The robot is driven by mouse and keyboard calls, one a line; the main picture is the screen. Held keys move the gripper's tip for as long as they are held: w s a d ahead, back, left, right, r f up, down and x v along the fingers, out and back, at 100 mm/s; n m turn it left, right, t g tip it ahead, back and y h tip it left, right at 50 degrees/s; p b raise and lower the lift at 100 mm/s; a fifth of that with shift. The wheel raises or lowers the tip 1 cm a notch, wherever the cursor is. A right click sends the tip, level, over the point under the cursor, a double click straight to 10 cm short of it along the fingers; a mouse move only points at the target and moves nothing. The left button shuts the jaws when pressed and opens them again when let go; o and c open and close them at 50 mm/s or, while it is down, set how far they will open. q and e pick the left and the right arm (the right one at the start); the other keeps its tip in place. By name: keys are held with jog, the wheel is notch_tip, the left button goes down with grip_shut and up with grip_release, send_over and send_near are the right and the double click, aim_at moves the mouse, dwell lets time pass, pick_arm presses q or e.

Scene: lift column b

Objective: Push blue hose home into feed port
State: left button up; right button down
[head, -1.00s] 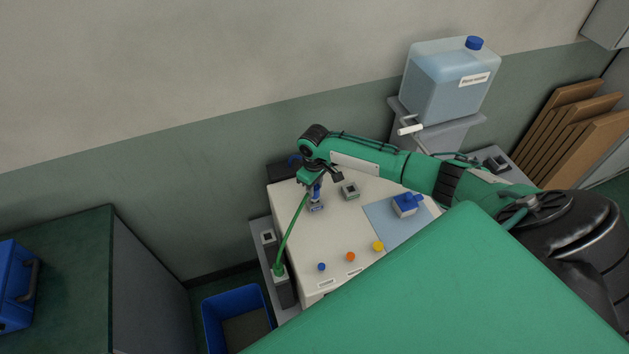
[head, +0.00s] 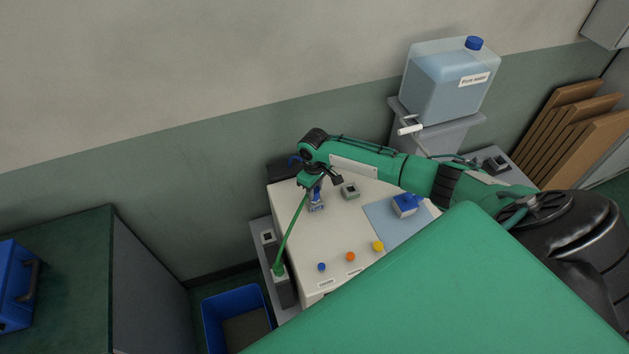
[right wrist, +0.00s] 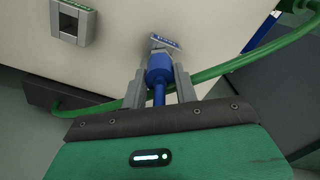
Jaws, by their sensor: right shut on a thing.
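My right gripper (head: 316,188) points down over the white machine top. In the right wrist view, its two grey fingers (right wrist: 158,88) are shut on the blue end of the blue hose (right wrist: 159,68). The blue end also shows under the gripper in the head view (head: 316,195). Just past its tip is a small labelled block, seemingly the feed port (right wrist: 165,42), which also shows in the head view (head: 316,208). The tip meets or nearly meets this block. The opening is hidden, so I cannot tell how deep the hose sits. My left gripper is out of view.
A green hose (head: 291,236) runs close beside the gripper down to the machine's left side. A grey square socket (head: 349,191) and a blue-topped block (head: 406,205) stand to the right. Blue, orange and yellow knobs line the front. A blue bin (head: 236,312) is below left.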

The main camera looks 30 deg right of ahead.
jog(key=shift+f, duration=0.1)
jog(key=c, duration=1)
grip_release()
notch_tip(320, 180, up, 14)
jog(key=b, duration=0.4)
jog(key=shift+f, duration=0.15)
